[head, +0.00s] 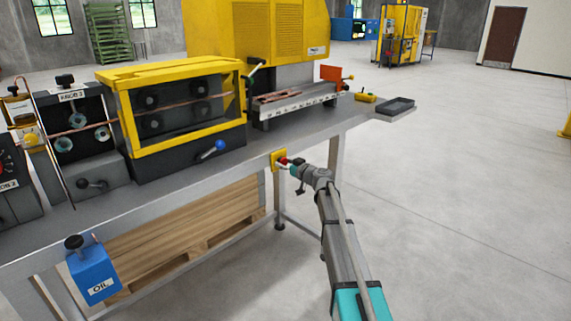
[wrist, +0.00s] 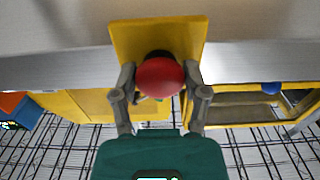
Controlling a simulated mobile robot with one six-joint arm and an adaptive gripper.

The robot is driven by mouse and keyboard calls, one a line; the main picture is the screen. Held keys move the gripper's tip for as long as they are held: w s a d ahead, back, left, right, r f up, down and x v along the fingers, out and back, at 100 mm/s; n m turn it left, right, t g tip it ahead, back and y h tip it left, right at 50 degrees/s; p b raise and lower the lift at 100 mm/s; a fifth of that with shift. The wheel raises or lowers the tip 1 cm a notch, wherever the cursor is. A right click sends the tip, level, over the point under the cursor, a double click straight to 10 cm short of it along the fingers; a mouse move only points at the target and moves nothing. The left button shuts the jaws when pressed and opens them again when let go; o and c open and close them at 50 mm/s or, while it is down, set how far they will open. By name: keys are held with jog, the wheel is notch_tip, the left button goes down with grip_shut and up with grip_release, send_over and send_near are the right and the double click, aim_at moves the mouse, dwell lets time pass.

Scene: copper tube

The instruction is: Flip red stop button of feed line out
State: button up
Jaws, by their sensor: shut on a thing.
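The red stop button (wrist: 160,77) is a round red mushroom head on a yellow plate (wrist: 158,40). In the head view the yellow plate (head: 278,159) is on the front edge of the bench, with the red button (head: 283,161) at its right side. My gripper (wrist: 159,88) has one finger on each side of the red head and is shut on it. In the head view my gripper (head: 291,164) reaches the plate from the right. The base of the button is mostly hidden behind its head.
The feed line bench (head: 310,125) carries a yellow-framed guard box (head: 185,74) and a blue-knobbed lever (head: 214,149). A grey tray (head: 398,105) is at its right end. A blue oil box (head: 93,276) and wooden pallets (head: 180,230) are lower left. The floor to the right is clear.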

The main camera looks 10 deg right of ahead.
grip_shut()
jog(key=shift+s+d, duration=0.4)
jog(key=shift+s, duration=0.1)
jog(key=o, duration=0.8)
grip_release()
jog(key=shift+d, duration=0.1)
jog(key=shift+c, duration=0.2)
jog(key=shift+o, duration=1)
jog(key=shift+s, duration=0.1)
jog(key=v, duration=1.1)
jog(key=shift+s+d, duration=0.2)
jog(key=shift+s, duration=0.15)
jog(key=shift+a, duration=0.1)
